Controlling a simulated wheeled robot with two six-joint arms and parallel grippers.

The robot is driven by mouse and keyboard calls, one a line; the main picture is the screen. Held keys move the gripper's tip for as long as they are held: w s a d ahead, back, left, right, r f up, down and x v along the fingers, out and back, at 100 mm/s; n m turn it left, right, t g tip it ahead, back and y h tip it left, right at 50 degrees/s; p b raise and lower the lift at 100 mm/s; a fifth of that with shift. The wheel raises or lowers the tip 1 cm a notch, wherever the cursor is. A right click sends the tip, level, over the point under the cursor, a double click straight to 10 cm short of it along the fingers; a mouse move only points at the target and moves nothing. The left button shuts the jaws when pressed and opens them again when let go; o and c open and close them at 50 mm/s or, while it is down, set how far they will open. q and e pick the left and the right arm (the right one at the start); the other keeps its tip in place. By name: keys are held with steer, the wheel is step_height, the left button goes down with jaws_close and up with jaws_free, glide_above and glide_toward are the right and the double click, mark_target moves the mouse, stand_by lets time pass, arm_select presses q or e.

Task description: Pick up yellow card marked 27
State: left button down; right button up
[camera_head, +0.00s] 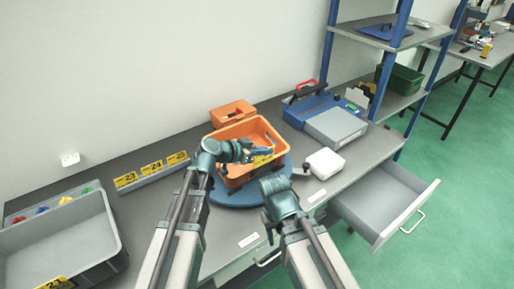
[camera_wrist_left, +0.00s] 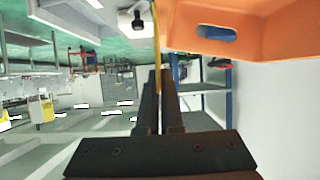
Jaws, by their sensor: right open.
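A yellow card (camera_head: 263,159) shows at the rim of the orange bin (camera_head: 233,173), which stands on a blue round base (camera_head: 238,194). Its marking is too small to read. My left gripper (camera_head: 254,151) is at the card, over the bin. In the left wrist view its fingers (camera_wrist_left: 160,75) are closed on the thin yellow edge of the card (camera_wrist_left: 157,38), with the orange bin at the upper right. Whether the card touches the bin is unclear. My right gripper (camera_head: 272,182) is open, in front of the bin; its fingertips are largely hidden.
Yellow cards 23, 24 and 25 stand in a grey rack (camera_head: 152,178). A grey crate (camera_head: 70,240) with a yellow label 21 is at left. A white device (camera_head: 325,163), blue case (camera_head: 308,108), grey box (camera_head: 336,127) and open drawer (camera_head: 385,200) are at right.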

arm_select(q)
steer(key=s+d+r+p, duration=0.1)
steer(key=s+d, duration=0.5)
steer(key=d, duration=0.5)
steer(key=shift+s, duration=0.3)
